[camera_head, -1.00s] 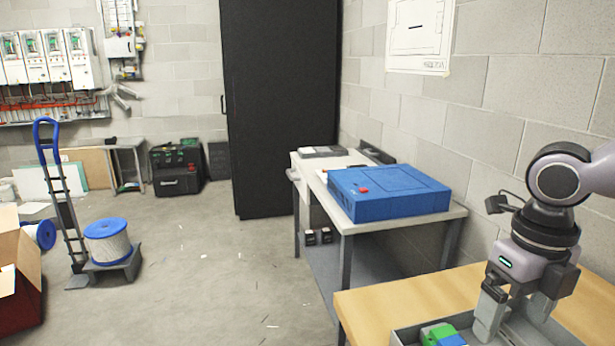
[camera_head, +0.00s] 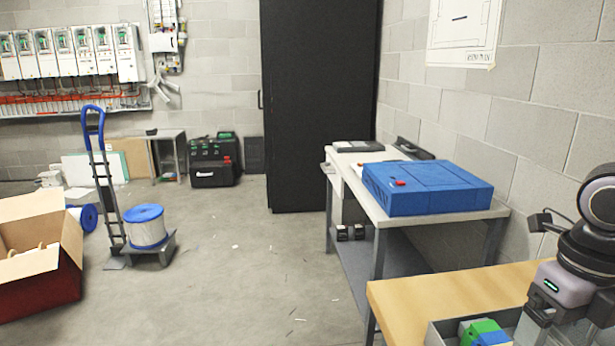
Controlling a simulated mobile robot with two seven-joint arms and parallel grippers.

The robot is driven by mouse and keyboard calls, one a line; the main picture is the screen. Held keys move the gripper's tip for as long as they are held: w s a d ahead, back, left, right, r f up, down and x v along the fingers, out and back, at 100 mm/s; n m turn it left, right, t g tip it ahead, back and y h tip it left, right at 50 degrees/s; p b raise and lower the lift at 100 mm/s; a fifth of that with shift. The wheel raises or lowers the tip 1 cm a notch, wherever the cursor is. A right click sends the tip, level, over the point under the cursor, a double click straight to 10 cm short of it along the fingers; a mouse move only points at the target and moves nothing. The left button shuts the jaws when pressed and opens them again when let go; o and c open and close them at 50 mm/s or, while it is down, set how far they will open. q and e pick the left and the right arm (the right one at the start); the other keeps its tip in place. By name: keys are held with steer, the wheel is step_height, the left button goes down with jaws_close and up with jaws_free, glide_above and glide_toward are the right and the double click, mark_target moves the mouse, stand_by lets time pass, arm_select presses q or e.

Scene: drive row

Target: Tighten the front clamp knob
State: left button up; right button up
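No clamp knob can be made out in the head view. A row of white drive units (camera_head: 70,52) hangs on the far wall at the upper left, too small to show any knob. My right gripper (camera_head: 540,328) is at the lower right, pointing down at a grey tray (camera_head: 437,336) on the wooden bench. Its fingertips are cut off by the bottom edge, so I cannot tell whether it is open or holds anything. My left gripper is out of view.
A wooden bench (camera_head: 440,291) is at the lower right, with green and blue pieces (camera_head: 483,331) in the tray. A blue case (camera_head: 428,187) lies on a table. A hand truck (camera_head: 103,190), cable spool (camera_head: 146,227) and cardboard box (camera_head: 40,255) stand left.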

steer(key=shift+n, duration=0.6)
steer(key=shift+f, duration=0.1)
steer(key=shift+f+b, duration=1.15)
steer(key=shift+b, duration=0.35)
steer(key=c, duration=1.5)
